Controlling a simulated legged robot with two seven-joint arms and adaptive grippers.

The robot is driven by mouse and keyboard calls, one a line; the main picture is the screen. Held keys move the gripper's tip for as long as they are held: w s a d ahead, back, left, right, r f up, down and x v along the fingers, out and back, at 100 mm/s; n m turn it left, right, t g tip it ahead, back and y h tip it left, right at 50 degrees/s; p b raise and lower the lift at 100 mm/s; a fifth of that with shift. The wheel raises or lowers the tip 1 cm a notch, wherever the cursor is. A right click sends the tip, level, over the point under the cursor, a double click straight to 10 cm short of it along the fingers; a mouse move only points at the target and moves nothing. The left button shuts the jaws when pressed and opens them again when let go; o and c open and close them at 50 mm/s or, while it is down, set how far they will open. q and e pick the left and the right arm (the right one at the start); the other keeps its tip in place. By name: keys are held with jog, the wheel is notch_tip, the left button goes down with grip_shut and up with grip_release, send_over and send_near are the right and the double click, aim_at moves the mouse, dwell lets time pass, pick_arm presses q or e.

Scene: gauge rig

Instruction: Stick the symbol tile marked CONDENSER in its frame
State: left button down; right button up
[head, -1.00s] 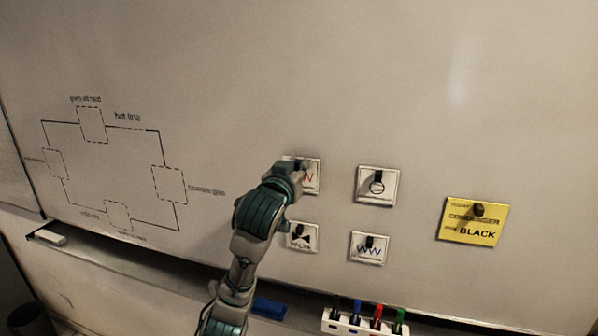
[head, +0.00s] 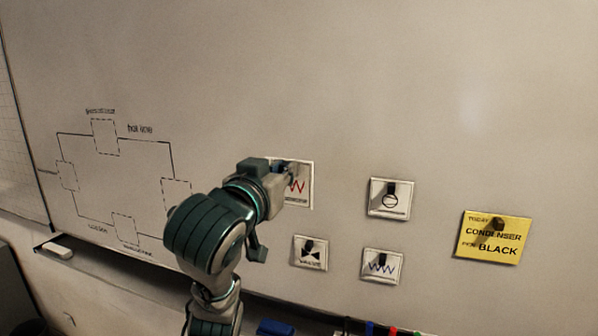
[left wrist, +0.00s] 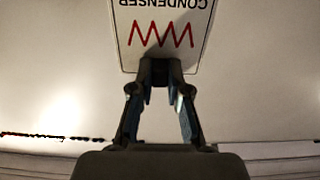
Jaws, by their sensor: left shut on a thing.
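The CONDENSER tile (head: 299,190) is white with a red zigzag. In the left wrist view the tile (left wrist: 165,32) shows upside down, its word at the top edge. My left gripper (head: 282,176) is shut on the tile's dark grip, and the fingertips (left wrist: 160,78) meet there. The tile seems to be off the board, but the gap is hard to judge. The drawn diagram at left has dashed frames: top (head: 104,136), left (head: 67,176), bottom (head: 124,228) and right (head: 177,190). My left arm partly covers the right frame. My right gripper is out of view.
Other tiles are on the board: a circle symbol (head: 390,199), a VALVE tile (head: 310,253) and a blue zigzag (head: 381,267). A yellow note (head: 494,237) reads CONDENSER and BLACK. An eraser (head: 57,250) and markers (head: 369,328) are along the bottom. The upper board is clear.

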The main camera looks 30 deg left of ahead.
pick_arm(q)
jog(key=b+v, duration=0.3)
jog(key=v, duration=0.8)
jog(key=shift+s+b, duration=0.3)
jog(key=shift+s, duration=0.15)
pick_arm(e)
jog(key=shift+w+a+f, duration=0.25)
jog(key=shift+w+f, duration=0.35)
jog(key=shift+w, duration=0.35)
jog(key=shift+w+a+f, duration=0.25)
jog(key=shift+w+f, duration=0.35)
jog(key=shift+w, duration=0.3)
pick_arm(q)
jog(key=shift+f, duration=0.1)
